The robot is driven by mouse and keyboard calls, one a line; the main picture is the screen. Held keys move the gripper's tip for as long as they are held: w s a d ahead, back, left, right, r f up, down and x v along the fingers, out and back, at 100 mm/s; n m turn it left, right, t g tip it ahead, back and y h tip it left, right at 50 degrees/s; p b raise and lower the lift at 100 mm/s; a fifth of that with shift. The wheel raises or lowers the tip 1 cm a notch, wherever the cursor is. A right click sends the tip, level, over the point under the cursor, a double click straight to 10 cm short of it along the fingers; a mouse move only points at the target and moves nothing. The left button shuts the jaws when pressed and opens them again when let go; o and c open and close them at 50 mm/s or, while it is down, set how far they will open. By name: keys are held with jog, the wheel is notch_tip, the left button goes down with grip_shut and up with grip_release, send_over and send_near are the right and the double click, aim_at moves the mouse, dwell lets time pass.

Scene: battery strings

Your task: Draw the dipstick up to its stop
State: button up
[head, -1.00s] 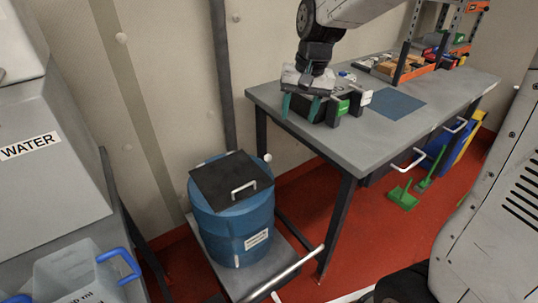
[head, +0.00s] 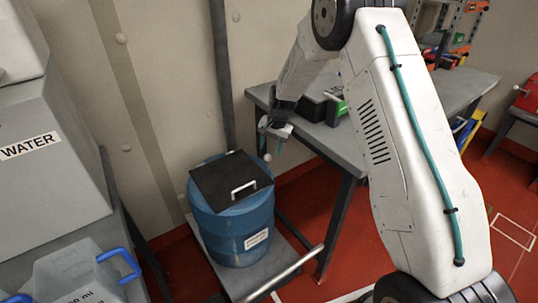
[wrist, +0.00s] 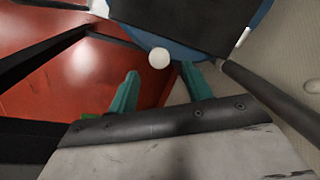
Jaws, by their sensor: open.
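A white ball knob, likely the dipstick's top, shows at the back right rim of the blue drum (head: 232,235) in the head view (head: 267,157). In the wrist view the knob (wrist: 159,58) appears between and just beyond my two teal fingertips. My gripper (head: 270,148) is open and empty, just above the knob in the head view; it also shows in the wrist view (wrist: 159,71). I cannot tell whether a finger touches the knob. The stick's shaft is hidden.
A black lid (head: 215,180) with a white handle (head: 243,189) covers the drum's top. A dark pipe (head: 222,75) rises behind the drum.

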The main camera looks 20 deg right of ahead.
jog(key=shift+w+a+f, duration=0.15)
jog(key=shift+a+f, duration=0.05)
jog(key=shift+f, duration=0.95)
jog(key=shift+w+a+f, duration=0.1)
jog(key=shift+a+f, duration=0.05)
jog(key=shift+f, duration=0.95)
grip_shut()
notch_tip(320, 180, up, 17)
jog(key=shift+f, duration=0.2)
jog(key=shift+w, duration=0.1)
grip_release()
